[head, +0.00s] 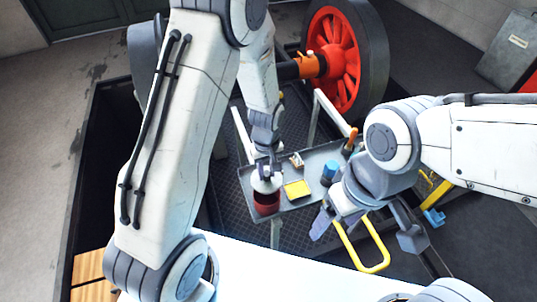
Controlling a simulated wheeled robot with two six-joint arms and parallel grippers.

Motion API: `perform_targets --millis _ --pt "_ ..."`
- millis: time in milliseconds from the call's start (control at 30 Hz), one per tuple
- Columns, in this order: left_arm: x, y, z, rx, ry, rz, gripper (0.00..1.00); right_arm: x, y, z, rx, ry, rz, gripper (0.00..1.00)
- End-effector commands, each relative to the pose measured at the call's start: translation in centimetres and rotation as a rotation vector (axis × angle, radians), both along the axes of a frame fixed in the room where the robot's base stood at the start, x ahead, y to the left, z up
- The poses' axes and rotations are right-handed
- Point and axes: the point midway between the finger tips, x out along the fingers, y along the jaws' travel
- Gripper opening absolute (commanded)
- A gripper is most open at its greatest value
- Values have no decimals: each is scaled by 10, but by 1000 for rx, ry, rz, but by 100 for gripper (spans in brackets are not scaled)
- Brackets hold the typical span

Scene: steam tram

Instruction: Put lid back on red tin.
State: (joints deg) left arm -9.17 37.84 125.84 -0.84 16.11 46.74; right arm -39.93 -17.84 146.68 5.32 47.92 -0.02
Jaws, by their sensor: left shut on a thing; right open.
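The red tin (266,207) stands upright at the near left corner of a grey tray table (318,163). A pale round lid (268,186) is directly over the tin's top. I cannot tell whether it touches the rim or hovers just above it. My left gripper (265,174) points down and is shut on the lid.
On the tray are a yellow block (297,189), a blue can (328,172), a small pale item (296,160) and an orange-handled tool (351,138). A large red wheel (335,58) stands behind the tray.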

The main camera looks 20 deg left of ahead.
Motion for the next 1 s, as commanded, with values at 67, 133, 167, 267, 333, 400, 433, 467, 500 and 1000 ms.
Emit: perform_targets --millis 67,133,167,267,333,400,433,467,500,1000 --pt "-2 1 8 -4 7 95 0 0 0 24 -1 1 0 77" --pt "-4 0 7 -7 6 156 0 0 0 30 -1 1 0 77" --pt "-4 0 6 -8 6 177 0 0 0 32 -1 1 0 77" --pt "-4 -2 3 -10 5 214 0 0 0 32 -1 1 0 77" --pt "-4 -3 0 -10 4 220 0 0 0 30 -1 1 0 77" --pt "-4 -5 -3 -8 2 220 0 0 0 26 -1 1 0 77" --pt "-5 -6 -4 -8 1 218 0 0 0 24 -1 2 0 77" --pt "-5 -7 -5 -6 1 216 0 0 0 23 -1 2 0 77" --pt "-4 -8 -8 -6 1 214 0 0 0 20 -1 2 0 77" --pt "-6 -10 -51 -3 -2 213 0 0 0 -19 -1 1 0 77"
